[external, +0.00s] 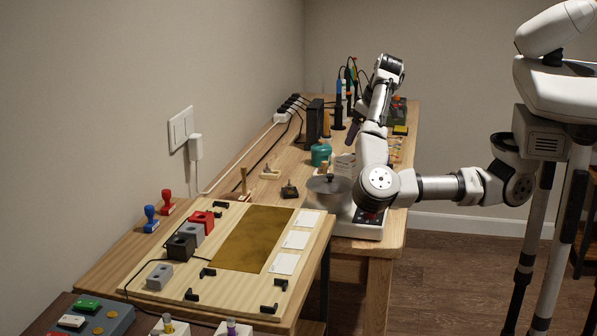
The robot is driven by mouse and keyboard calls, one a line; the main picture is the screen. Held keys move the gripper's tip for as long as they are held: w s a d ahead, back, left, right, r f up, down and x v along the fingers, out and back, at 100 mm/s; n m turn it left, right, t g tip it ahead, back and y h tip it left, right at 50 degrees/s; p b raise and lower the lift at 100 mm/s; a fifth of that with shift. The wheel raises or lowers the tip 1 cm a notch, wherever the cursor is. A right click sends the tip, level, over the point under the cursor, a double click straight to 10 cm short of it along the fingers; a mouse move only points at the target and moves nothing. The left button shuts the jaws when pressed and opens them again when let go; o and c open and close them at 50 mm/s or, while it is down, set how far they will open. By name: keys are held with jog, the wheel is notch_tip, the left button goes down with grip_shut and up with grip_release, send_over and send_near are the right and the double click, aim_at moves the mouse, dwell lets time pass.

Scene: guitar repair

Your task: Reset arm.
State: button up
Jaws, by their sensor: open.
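My arm (375,185) reaches in from the right, bends at a joint above the near right corner of the far bench, and rises to a wrist joint (390,66). My gripper (353,130) seems to be the dark part hanging down to the left of the wrist. It is open above the far bench, small and partly hidden by the arm. I see nothing between its fingers.
The wooden bench (240,172) holds a metal pan on a white device (362,228), a green jar (320,154) and upright tools (338,100). A nearer board (215,290) bears a brown mat (254,238), white cards and blocks.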

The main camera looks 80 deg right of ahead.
jog(key=shift+s+r, duration=0.15)
jog(key=shift+r, duration=0.2)
